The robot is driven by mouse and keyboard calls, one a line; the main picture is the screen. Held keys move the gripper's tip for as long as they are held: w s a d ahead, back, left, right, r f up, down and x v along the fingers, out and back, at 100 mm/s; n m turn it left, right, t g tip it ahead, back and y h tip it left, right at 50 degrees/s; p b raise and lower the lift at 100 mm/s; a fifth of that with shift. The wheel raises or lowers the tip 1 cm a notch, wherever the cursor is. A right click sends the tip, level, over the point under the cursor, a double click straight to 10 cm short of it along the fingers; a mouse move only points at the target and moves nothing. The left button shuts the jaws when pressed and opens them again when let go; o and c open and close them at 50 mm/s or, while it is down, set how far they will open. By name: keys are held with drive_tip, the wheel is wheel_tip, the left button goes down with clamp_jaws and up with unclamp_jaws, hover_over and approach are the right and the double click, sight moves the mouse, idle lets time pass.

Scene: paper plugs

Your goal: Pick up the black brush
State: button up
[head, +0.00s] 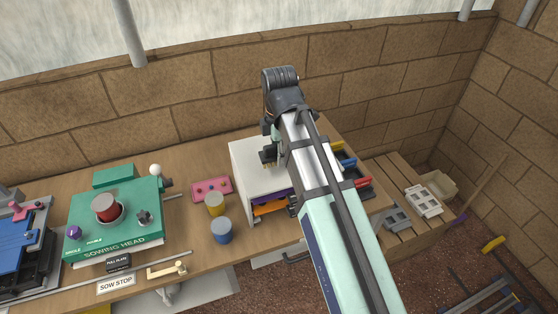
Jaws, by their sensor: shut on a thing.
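The black brush (267,157), a small dark block with tan bristles at its lower edge, shows at the top of the white cabinet (250,180). My gripper (271,147) is at the brush, mostly hidden behind my own arm, and is shut on it. The fingertips are too small and covered to make out clearly. I cannot tell whether the brush touches the cabinet top or hangs just above it.
A green sowing head (115,218) is further left. A dark tray (352,172) with coloured handles lies right of my arm. The brick wall (200,80) bounds the back.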

wheel_tip(320, 180, up, 16)
drive_tip(key=p, duration=0.8)
drive_tip(key=shift+p, duration=0.35)
